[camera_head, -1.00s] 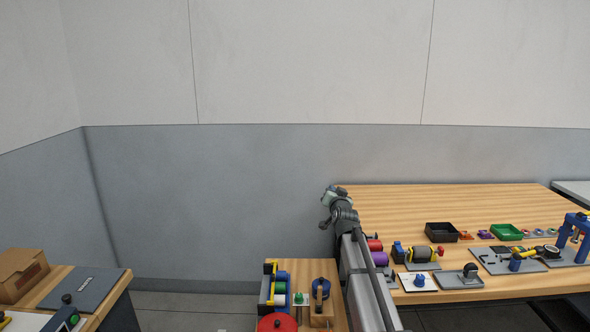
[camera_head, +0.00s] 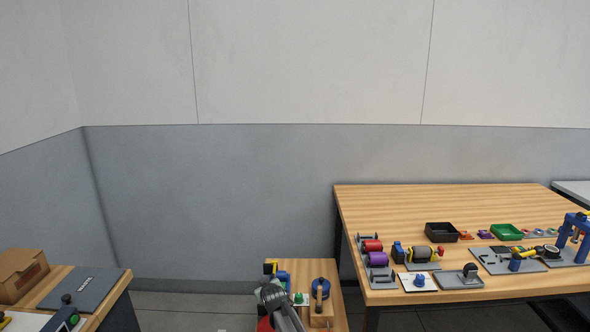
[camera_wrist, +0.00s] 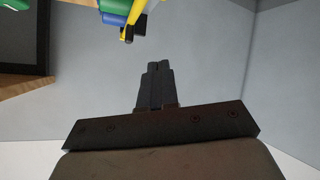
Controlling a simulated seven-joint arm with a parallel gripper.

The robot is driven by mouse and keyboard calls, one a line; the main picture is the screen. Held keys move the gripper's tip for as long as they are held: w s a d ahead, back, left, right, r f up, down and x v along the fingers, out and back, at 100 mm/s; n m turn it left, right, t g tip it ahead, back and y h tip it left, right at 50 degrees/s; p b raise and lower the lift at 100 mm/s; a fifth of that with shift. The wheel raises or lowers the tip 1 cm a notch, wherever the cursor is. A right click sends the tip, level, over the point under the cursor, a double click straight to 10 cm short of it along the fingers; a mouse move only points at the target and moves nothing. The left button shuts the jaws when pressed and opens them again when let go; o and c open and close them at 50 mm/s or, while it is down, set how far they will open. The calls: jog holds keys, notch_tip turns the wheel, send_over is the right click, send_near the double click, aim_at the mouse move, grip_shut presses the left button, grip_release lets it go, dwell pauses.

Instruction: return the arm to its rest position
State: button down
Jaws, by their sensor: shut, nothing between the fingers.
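My gripper shows in the wrist view (camera_wrist: 155,68) with its two dark fingers together and nothing between them. In the head view my arm's grey end section is at the bottom centre, over the small wooden table (camera_head: 334,292). The fingertips are hard to make out in the head view.
The large workbench (camera_head: 400,205) with several fixtures lies to the right. A cardboard box (camera_head: 20,273) sits far left.

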jog(key=s+a+f+n+g+h, duration=0.15)
jog(key=s+a+f+n, duration=0.25)
jog(key=s+f, duration=0.75)
jog(key=s+a+f+n+g+h, duration=0.1)
jog(key=s+a+f+n+g, duration=0.25)
jog(key=s+f, duration=0.75)
jog(key=s+d+f+m+g+h, duration=0.15)
jog(key=s+d+f, duration=0.3)
jog(key=d, duration=0.45)
jog(key=s+d+f+m+g, duration=0.2)
jog(key=s+d+f+m, duration=0.1)
jog(key=s+d, duration=0.4)
jog(key=s+d+f+m+g+h, duration=0.1)
jog(key=s+d+f+m+g, duration=0.3)
jog(key=d, duration=0.6)
jog(key=s+d+r+m+g, duration=0.1)
jog(key=s+d+m+g, duration=0.1)
jog(key=s, duration=0.6)
jog(key=s+d+r+m+g+y, duration=0.1)
jog(key=s+d, duration=0.3)
jog(key=s, duration=0.5)
jog(key=s+d+r+m+g, duration=0.1)
jog(key=s+d+m+g, duration=0.1)
jog(key=s, duration=0.7)
jog(key=shift+s+d+r+m+g, duration=0.25)
jog(key=shift+d+r+m+g, duration=0.2)
jog(key=shift+d, duration=0.45)
